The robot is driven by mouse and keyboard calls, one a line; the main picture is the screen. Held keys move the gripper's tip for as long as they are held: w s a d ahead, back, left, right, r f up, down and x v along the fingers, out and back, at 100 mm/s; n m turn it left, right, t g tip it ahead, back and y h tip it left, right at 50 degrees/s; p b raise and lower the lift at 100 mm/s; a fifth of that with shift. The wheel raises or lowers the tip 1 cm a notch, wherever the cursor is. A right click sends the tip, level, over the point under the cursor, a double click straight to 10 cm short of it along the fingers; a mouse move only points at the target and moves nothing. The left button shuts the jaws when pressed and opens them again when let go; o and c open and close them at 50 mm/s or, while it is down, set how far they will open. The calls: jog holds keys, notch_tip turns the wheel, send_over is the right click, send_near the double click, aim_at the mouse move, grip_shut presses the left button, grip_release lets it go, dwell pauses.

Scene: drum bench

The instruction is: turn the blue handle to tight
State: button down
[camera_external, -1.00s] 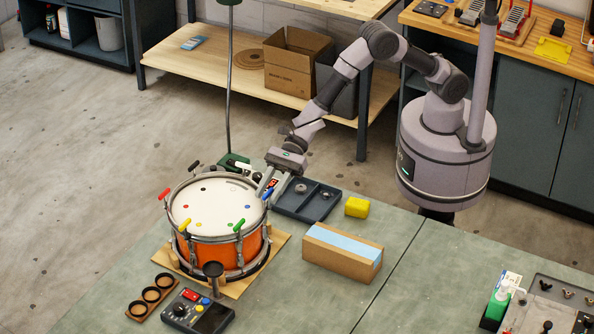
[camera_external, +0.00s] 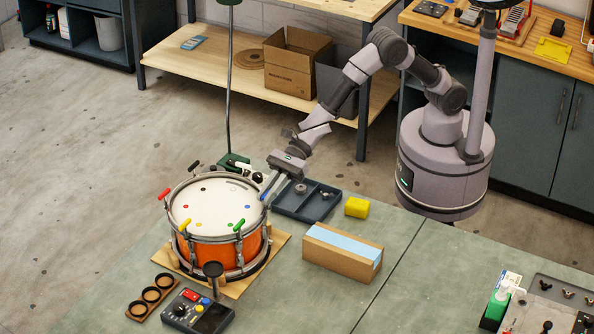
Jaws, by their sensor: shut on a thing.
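The orange drum (camera_external: 215,252) stands on a wooden board on the bench, its white head facing up. Coloured handles sit around its rim. The blue handle (camera_external: 264,195) is at the right side of the rim. My gripper (camera_external: 268,190) reaches down from the upper right and is shut on the blue handle. The fingers partly cover the handle, so its exact angle is hard to tell.
A dark divided tray (camera_external: 322,205) lies right of the drum, close to my gripper. A yellow block (camera_external: 357,207) and a cardboard box with a blue top (camera_external: 325,262) stand farther right. A black device (camera_external: 198,312) and a brown ring holder (camera_external: 136,309) lie in front of the drum.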

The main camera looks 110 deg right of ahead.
jog(key=b, duration=0.3)
jog(key=m+t+h+b, duration=0.1)
jog(key=b, duration=0.2)
jog(key=shift+f, duration=0.25)
jog(key=shift+r+m+h+b, duration=0.3)
jog(key=shift+m+b, duration=0.2)
jog(key=c, duration=1.5)
grip_release()
